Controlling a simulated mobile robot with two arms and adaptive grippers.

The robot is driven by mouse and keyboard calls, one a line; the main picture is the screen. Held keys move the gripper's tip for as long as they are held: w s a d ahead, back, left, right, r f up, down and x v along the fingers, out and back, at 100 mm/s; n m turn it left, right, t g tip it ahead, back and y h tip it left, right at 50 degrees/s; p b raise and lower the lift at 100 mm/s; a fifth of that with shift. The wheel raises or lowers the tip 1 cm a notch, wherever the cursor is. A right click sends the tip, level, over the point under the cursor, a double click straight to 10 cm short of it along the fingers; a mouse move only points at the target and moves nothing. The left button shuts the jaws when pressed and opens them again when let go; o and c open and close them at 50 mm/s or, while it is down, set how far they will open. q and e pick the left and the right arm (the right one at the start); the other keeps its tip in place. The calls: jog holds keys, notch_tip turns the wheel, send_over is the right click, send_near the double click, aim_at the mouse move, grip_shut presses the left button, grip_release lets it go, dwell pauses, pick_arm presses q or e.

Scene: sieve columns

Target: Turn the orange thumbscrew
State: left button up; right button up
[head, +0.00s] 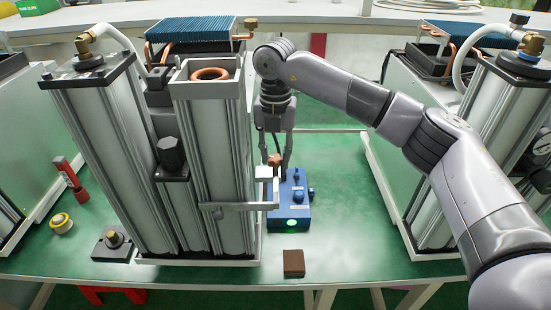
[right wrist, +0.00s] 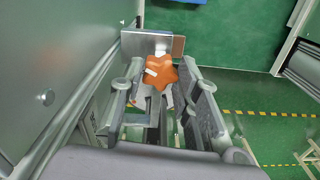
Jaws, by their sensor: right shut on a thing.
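The orange thumbscrew (right wrist: 160,72) is a star-shaped knob, seen from above in the right wrist view. In the head view it shows as a small orange spot (head: 275,160) at the right side of the middle column. My right gripper (head: 275,163) points down, and its two fingers stand on either side of the knob. It is shut on the thumbscrew. A grey metal bracket (right wrist: 152,43) lies just beyond the knob. The knob's lower part and the exact finger contact are partly hidden. My left gripper is not in view.
The column apparatus (head: 215,150) stands close to the left of my right gripper. A blue control box (head: 290,212) with a lit green button sits below, on the green table (head: 335,235). A brown block (head: 293,263) lies in front. Another column unit (head: 440,165) stands at right.

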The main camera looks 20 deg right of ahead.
aim_at(276, 158)
jog(key=n+b, duration=0.1)
jog(key=n, duration=0.4)
jog(key=shift+n+b, duration=0.3)
jog(key=shift+b, duration=0.1)
jog(key=n, duration=0.4)
jog(key=shift+r+n+b, duration=0.1)
jog(key=shift+n+b, duration=0.3)
jog(key=shift+n, duration=0.3)
jog(key=o, duration=1.2)
jog(key=shift+c, duration=0.2)
notch_tip(276, 158, up, 12)
